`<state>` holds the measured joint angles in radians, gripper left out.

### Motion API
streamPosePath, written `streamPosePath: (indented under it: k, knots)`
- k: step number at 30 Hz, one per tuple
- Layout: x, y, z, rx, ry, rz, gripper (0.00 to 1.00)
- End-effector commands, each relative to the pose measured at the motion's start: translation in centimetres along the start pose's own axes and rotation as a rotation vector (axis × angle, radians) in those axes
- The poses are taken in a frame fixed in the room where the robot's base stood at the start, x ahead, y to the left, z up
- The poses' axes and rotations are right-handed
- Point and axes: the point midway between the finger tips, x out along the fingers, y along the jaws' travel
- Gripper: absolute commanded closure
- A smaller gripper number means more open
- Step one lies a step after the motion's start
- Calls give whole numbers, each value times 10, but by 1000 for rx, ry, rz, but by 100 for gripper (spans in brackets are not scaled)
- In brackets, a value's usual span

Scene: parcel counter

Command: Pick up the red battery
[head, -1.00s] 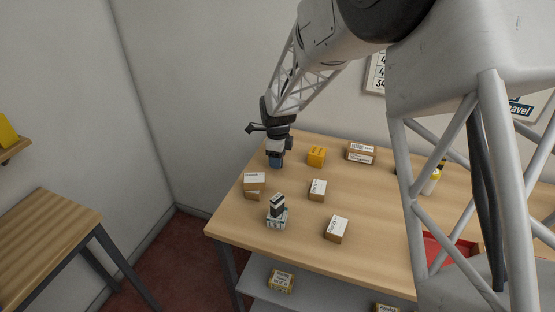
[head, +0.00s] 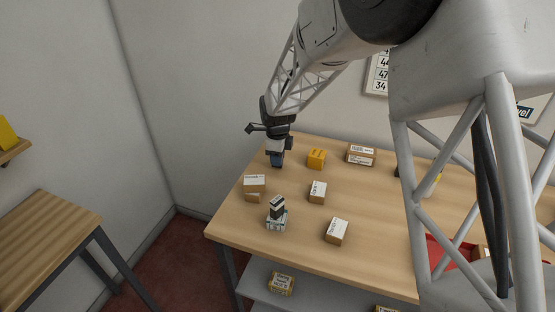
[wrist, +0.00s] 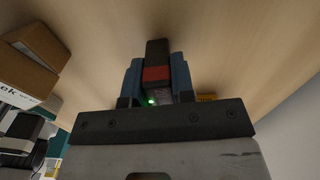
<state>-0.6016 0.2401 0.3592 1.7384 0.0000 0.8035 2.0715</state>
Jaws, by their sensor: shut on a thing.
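My gripper (head: 277,161) is at the far left part of the counter, pointing down. In the wrist view its two blue fingers (wrist: 157,78) are shut on a dark block with a red band, which looks like the red battery (wrist: 156,73). The battery sticks out past the fingertips, and its lower part is hidden between them. In the head view the fingers hide the battery. I cannot tell whether it touches the wooden counter (head: 285,240) or is just above it.
A yellow box (head: 316,159) stands right of my gripper, with a brown carton (head: 360,155) beyond. Stacked cartons (head: 254,184) are close in front. More small boxes (head: 317,192) (head: 337,231) and a dark box on a white one (head: 276,221) stand nearer. A red tray (head: 450,254) is at the right.

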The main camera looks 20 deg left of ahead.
Motion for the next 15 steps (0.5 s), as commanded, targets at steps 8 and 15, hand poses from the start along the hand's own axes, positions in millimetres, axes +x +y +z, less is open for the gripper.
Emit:
streamPosePath:
  k: [8, 15]
  knots:
    - [-29, 2, -1, 0, 0, -1, 100]
    - [-31, 32, -17, 0, 0, 1, 100]
